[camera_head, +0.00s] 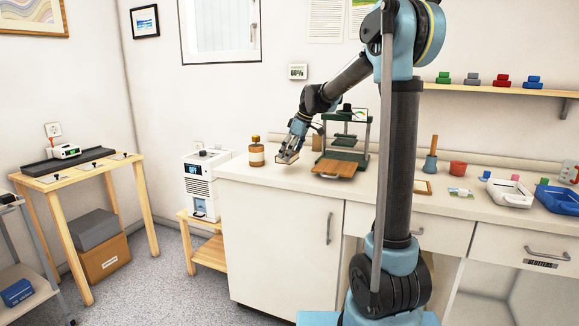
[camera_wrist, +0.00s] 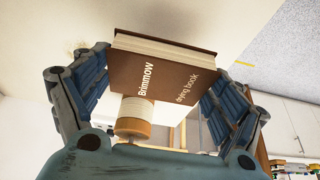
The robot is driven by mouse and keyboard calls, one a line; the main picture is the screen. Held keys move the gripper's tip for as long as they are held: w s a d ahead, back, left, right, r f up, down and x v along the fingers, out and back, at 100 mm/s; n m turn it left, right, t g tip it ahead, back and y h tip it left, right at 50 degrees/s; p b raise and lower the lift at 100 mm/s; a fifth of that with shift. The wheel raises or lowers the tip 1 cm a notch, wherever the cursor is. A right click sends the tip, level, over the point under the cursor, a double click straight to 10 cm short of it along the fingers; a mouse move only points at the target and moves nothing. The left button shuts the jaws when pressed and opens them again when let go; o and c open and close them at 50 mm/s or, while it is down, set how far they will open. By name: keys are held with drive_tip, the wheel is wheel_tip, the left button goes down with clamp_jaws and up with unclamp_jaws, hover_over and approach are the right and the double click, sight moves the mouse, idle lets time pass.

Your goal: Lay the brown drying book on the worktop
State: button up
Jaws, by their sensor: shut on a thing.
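The brown drying book (camera_wrist: 165,80) sits between the two fingers of my gripper (camera_wrist: 168,88) in the wrist view. Its cover reads "Brimmow drying book" and its pale page edges face the top of the picture. In the head view my gripper (camera_head: 290,150) is shut on the book (camera_head: 287,157), which looks small and partly covered by the fingers. It is over the left part of the white worktop (camera_head: 270,178), between the bottle and the press. I cannot tell whether the book touches the worktop.
A brown bottle (camera_head: 256,153) stands just left of the book; it also shows by the book in the wrist view (camera_wrist: 134,118). A green press (camera_head: 346,130) with a brown board (camera_head: 335,168) stands to the right. The worktop's front left is bare.

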sight(290, 163)
drive_tip(key=shift+f, duration=2.2)
drive_tip(key=shift+f, duration=0.1)
drive_tip(key=o, duration=1.1)
drive_tip(key=shift+s, duration=0.1)
drive_tip(key=v, duration=1.2)
drive_tip(key=s+d+f+m+h, duration=0.1)
drive_tip(key=s+d+m, duration=0.15)
drive_tip(key=s, duration=0.25)
drive_tip(key=s+d+f+m, duration=0.1)
drive_tip(key=s+d, duration=0.3)
drive_tip(key=s, duration=0.2)
drive_tip(key=s+d+f+m+h, duration=0.1)
drive_tip(key=s+d+f+m, duration=0.2)
drive_tip(key=s+f, duration=0.4)
drive_tip(key=s+d+f+m+h, duration=0.1)
drive_tip(key=s+d+f+m, duration=0.3)
drive_tip(key=s, duration=0.7)
drive_tip(key=s+d+f+m+h, duration=0.1)
drive_tip(key=s+d+f+m, duration=0.2)
drive_tip(key=s+d+f, duration=0.3)
drive_tip(key=shift+s+d+f+t, duration=0.2)
drive_tip(key=shift+s+f+t, duration=0.1)
drive_tip(key=shift+s+f, duration=1.9)
